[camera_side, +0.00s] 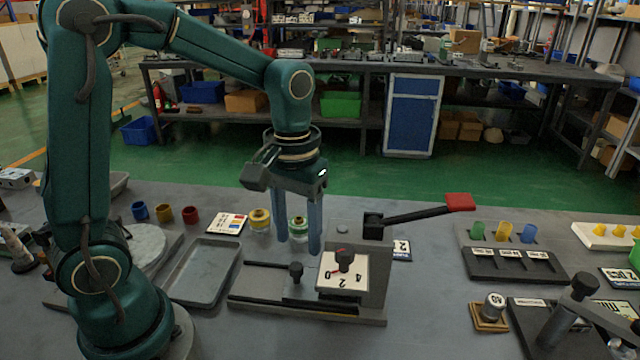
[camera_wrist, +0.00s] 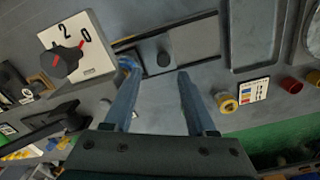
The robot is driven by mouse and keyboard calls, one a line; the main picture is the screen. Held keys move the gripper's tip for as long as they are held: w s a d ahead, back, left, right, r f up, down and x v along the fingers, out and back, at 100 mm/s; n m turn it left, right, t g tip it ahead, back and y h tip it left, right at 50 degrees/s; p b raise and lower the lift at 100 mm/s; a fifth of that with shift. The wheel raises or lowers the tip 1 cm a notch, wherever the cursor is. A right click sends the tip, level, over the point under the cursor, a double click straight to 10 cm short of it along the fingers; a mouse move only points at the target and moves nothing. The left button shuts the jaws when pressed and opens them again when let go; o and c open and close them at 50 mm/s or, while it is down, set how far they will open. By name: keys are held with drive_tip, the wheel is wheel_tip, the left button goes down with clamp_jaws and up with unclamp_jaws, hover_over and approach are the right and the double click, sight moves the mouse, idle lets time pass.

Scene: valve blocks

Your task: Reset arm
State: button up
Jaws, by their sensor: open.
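My gripper (camera_side: 298,243) is open and empty, pointing down just behind the grey valve fixture. In the wrist view its two blue fingers (camera_wrist: 157,72) are apart with nothing between the tips. The fixture has a base with rails (camera_side: 255,298), a small black knob (camera_side: 296,270) and a white dial plate (camera_side: 328,284) with numbers. A black dial knob (camera_side: 345,258) with a red mark sits on the plate, and it also shows in the wrist view (camera_wrist: 62,62). A black lever (camera_side: 415,215) with a red end (camera_side: 459,202) sticks out to the right.
A grey tray (camera_side: 207,273) lies left of the fixture. Blue, yellow and red cups (camera_side: 163,214) stand at the left.

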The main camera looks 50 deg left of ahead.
drive_tip(key=shift+w+r, duration=0.1)
drive_tip(key=shift+r, duration=0.35)
drive_tip(key=s+d+r+m+t, duration=0.1)
drive_tip(key=s+r+m+t, duration=0.3)
drive_tip(key=s, duration=0.4)
drive_tip(key=shift+s+d+t, duration=0.25)
drive_tip(key=shift+s+t, duration=0.15)
drive_tip(key=shift+t, duration=0.3)
